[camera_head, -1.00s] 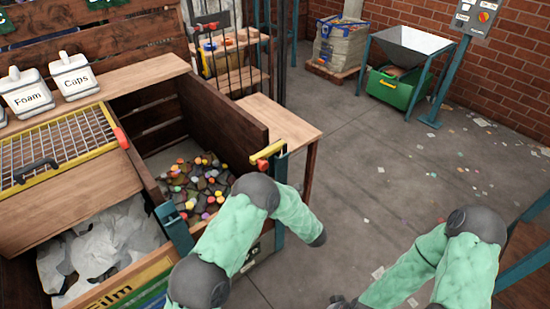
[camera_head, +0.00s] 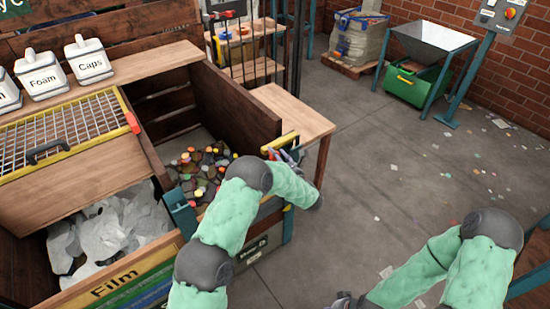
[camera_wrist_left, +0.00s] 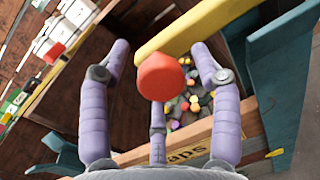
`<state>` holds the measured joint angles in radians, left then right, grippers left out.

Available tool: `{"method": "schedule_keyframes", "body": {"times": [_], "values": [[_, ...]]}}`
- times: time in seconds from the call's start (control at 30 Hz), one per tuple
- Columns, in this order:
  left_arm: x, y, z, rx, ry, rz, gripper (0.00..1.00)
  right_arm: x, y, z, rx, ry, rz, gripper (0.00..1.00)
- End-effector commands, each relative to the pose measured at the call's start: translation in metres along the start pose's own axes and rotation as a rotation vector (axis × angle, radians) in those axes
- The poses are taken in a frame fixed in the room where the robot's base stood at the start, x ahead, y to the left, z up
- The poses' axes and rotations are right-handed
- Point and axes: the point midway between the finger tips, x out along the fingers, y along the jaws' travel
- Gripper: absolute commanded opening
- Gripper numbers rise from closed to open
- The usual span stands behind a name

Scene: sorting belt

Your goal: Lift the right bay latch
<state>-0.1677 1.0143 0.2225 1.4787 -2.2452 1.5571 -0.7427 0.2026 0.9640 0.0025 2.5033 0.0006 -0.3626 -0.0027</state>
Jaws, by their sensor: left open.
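The right bay latch is a yellow bar (camera_head: 281,142) at the front right corner of the right bay. In the left wrist view the yellow bar (camera_wrist_left: 205,28) ends in a red knob (camera_wrist_left: 160,77). My left gripper (camera_head: 287,154) is at the latch, partly hidden behind my own arm. In the left wrist view its purple fingers (camera_wrist_left: 160,62) are spread open, with the red knob between them in the picture. I cannot tell whether any finger touches it. My right gripper (camera_head: 343,301) shows only partly at the bottom edge.
The right bay (camera_head: 218,88) holds dark scraps and coloured caps. The left bay labelled Film (camera_head: 115,288) holds white film. A wooden side shelf (camera_head: 293,111) stands just behind the latch.

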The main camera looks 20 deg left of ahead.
Motion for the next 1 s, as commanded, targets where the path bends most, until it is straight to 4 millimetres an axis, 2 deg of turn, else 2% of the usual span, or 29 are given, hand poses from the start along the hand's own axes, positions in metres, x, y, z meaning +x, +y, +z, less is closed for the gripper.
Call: {"method": "schedule_keyframes", "body": {"times": [0.33,0.37,0.5,0.57,0.6,1.0], "values": [[0.005,0.000,0.000,0.001,0.000,-0.001,0.64,0.001,0.000,0.000,0.000,0.000,0.000,0.40],[0.005,0.000,0.000,0.001,0.000,-0.001,0.61,0.001,0.000,0.000,0.000,0.000,0.000,0.40],[0.005,0.000,0.000,0.001,0.000,0.000,0.21,0.001,0.000,0.000,0.000,0.000,0.000,0.40],[0.005,0.000,0.000,0.000,0.000,-0.001,0.04,0.001,0.000,0.000,0.000,0.000,0.000,0.40],[0.005,0.000,0.001,0.000,0.000,-0.001,0.00,0.001,0.000,0.000,0.000,0.000,0.000,0.40],[0.005,0.001,0.012,0.055,0.004,-0.001,0.00,-0.007,-0.003,0.000,0.000,0.000,0.000,0.40]]}}
